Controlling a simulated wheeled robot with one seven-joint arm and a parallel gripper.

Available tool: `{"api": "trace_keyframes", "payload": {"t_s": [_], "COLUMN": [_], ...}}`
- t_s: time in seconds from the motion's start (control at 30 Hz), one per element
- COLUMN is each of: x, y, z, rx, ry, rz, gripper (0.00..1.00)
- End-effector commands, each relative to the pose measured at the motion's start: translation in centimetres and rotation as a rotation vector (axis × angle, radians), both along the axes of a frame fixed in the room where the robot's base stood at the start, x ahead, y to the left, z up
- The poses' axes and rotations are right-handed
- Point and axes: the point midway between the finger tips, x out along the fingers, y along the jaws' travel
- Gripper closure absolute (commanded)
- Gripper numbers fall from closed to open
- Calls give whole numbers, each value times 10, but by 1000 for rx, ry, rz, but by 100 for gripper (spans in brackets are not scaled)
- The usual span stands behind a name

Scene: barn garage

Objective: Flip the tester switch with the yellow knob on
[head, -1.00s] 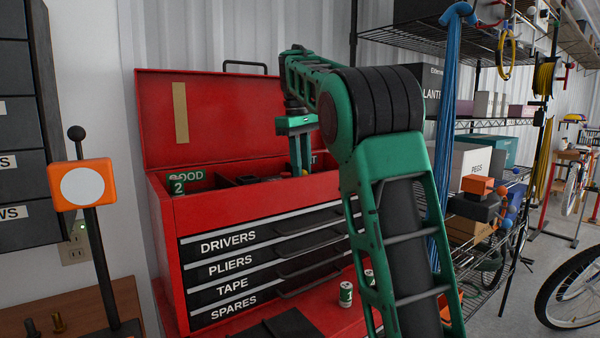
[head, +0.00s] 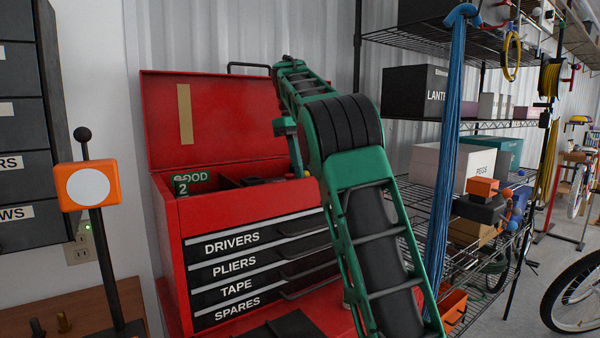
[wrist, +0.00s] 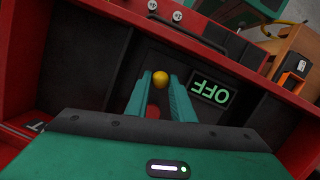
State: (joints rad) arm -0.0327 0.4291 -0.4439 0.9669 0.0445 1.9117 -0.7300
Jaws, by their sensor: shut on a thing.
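The yellow knob (wrist: 160,79) sits between my two green fingertips in the wrist view. My gripper (wrist: 158,86) is shut on it, inside a dark compartment of the red toolbox (head: 185,225). A dark label with green letters reading OFF (wrist: 211,92) is just right of the fingers in the wrist view. A red patch shows between the fingers below the knob. The rest of the switch is mostly hidden by my fingers.
The raised red lid (head: 225,120) stands behind my arm. A green sign reading GOOD 2 (head: 181,188) is at the box's left. Wire shelves (head: 470,125) with boxes stand right. An orange-headed post (head: 88,186) stands left.

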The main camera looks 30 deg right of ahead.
Motion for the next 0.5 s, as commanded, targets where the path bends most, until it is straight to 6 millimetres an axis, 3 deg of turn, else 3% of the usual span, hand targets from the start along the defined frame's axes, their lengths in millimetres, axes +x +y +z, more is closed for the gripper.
{"api": "trace_keyframes", "payload": {"t_s": [0.03, 0.07, 0.1, 0.5], "x": [1, 1, 0, -1], "y": [-1, -1, -1, 0], "z": [2, 2, 2, 2], "rx": [-3, -3, -3, 0], "ry": [-8, -8, -8, -19], "rz": [-1, -1, -1, 0], "gripper": [100, 76, 71, 71]}}
